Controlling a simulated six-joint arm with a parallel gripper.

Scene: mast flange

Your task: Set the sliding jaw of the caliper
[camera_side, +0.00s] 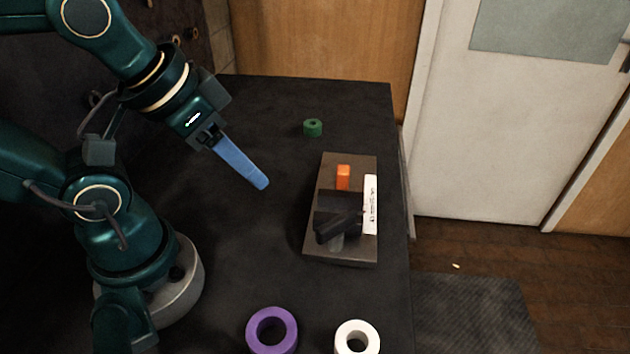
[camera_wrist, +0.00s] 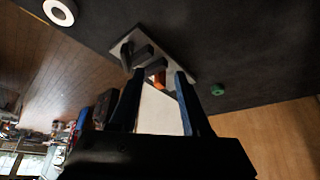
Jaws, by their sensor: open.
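The caliper's grey base plate (camera_side: 355,256) lies on the dark table. On it are an orange block (camera_side: 343,175), a dark block (camera_side: 335,201) and a dark slanted piece (camera_side: 338,227) overlapping it. A white marked strip (camera_side: 371,205) runs along the right side. I cannot tell for certain which part is the sliding jaw. My gripper (camera_side: 263,184) has blue fingers and is in the air left of the plate, apart from it. In the wrist view its fingers (camera_wrist: 159,75) are open with nothing held; the plate (camera_wrist: 178,62) and orange block (camera_wrist: 155,67) show beyond the fingertips.
A green ring (camera_side: 313,131) stands behind the plate. A purple ring (camera_side: 253,331) and a white ring (camera_side: 341,339) lie at the front of the table. The table's right edge is close to the plate. The table between my base and the plate is clear.

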